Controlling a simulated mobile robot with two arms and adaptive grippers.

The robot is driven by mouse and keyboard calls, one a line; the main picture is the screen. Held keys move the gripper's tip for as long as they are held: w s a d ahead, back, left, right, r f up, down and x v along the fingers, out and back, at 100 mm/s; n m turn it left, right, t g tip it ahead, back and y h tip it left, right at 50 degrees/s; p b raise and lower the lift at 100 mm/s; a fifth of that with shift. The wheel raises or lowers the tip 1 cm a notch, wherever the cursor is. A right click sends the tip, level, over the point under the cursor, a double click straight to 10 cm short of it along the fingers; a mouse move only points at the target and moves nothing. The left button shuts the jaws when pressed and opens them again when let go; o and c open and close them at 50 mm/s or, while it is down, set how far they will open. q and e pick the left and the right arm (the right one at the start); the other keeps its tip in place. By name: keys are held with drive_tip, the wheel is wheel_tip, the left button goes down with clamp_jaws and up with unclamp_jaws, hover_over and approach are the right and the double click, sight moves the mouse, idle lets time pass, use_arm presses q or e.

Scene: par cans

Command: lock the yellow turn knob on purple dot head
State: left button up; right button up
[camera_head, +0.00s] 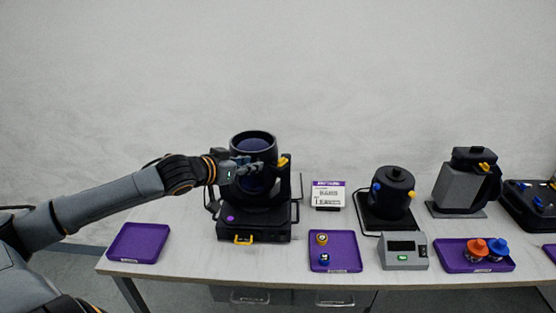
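The purple dot head is a black par can (254,137) in a black yoke, open end up, on a black base with a purple dot (230,218). Its yellow turn knob (284,161) sits at the top of the right yoke arm. My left gripper (258,169) reaches in from the left across the front of the can, its fingertips just left of the yellow knob. A small gap seems to lie between them. The fingers are too small to tell whether they are open or shut. They hide part of the can's front. My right gripper is not in view.
A yellow latch (243,239) is on the base front. An empty purple tray (139,242) lies left.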

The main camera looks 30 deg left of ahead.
sight(280, 159)
use_arm(q)
drive_tip(key=p+x, duration=0.3)
drive_tip(key=x, duration=1)
drive_tip(key=shift+d+p, duration=0.15)
drive_tip(key=shift+p, duration=0.2)
clamp_jaws()
